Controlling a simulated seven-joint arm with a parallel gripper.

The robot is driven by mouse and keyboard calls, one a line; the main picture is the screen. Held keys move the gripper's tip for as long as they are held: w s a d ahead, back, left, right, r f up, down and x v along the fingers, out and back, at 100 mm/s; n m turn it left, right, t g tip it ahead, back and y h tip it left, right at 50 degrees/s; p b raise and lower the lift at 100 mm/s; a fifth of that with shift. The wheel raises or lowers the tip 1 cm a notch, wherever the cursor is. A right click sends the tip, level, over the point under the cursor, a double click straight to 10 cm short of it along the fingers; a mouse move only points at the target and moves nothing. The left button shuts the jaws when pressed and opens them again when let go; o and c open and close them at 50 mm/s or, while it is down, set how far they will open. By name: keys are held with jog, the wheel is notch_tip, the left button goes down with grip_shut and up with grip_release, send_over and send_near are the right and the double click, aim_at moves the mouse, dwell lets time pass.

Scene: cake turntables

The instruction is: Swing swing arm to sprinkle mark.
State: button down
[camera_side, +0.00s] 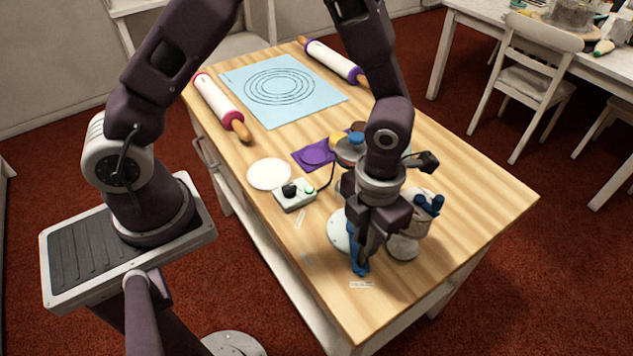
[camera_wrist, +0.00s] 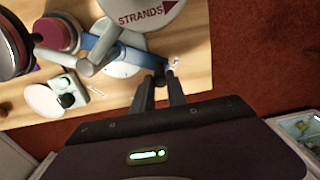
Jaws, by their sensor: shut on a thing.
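The swing arm is a blue bar; its lower end shows below my gripper in the side view (camera_side: 360,265), near the table's front corner. In the wrist view the blue bar (camera_wrist: 136,55) runs across the upper middle to my fingertips. My gripper (camera_side: 362,245) is shut on its outer end; the fingers also show in the wrist view (camera_wrist: 160,75). A small white label (camera_side: 362,285) lies on the table just in front of the blue end; its writing is too small to read. A white disc (camera_wrist: 140,10) reads "STRANDS" with a red arrow. I cannot tell which mark is for sprinkles.
A control box (camera_side: 295,195) with a black knob and green light stands left of my gripper, beside a white disc (camera_side: 268,174). A purple mat (camera_side: 303,155) and colored pots (camera_side: 345,150) are behind. Rolling pins (camera_side: 218,102) flank a blue mat (camera_side: 320,100). The table's right side is clear.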

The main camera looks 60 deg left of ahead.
jog(key=shift+s+a, duration=0.95)
jog(key=shift+s, duration=0.05)
jog(key=shift+a, duration=0.1)
jog(key=shift+s+a, duration=0.4)
jog(key=shift+a, duration=0.2)
jog(key=shift+s+a, duration=0.35)
jog(key=shift+a, duration=0.3)
